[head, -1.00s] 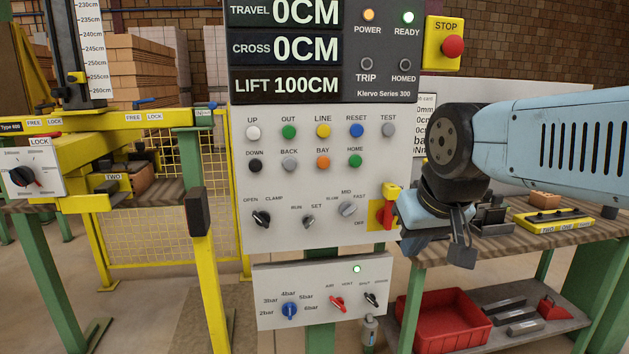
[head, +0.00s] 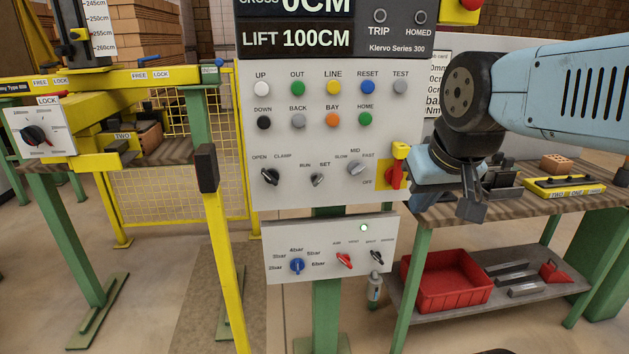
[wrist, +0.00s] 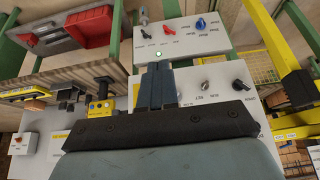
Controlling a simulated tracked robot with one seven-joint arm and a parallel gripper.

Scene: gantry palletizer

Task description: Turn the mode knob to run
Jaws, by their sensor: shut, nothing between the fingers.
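The mode knob (head: 318,180) is a small grey knob between the RUN and SET labels on the light grey control panel (head: 290,148). Its pointer appears tilted up and right, toward SET. In the wrist view the panel is upside down and the mode knob (wrist: 208,86) shows right of my fingers. My gripper (head: 471,206) is shut and empty, to the right of the panel's lower right corner in the head view. It also shows in the wrist view (wrist: 158,80), with its fingers together. It is apart from the knob.
A black OPEN/CLAMP knob (head: 270,177) and a grey speed knob (head: 356,168) flank the mode knob. A red switch (head: 395,177) on yellow is at the panel's right edge. A lower panel (head: 325,247) hangs beneath. A workbench (head: 515,192) stands right, a yellow post (head: 219,250) left.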

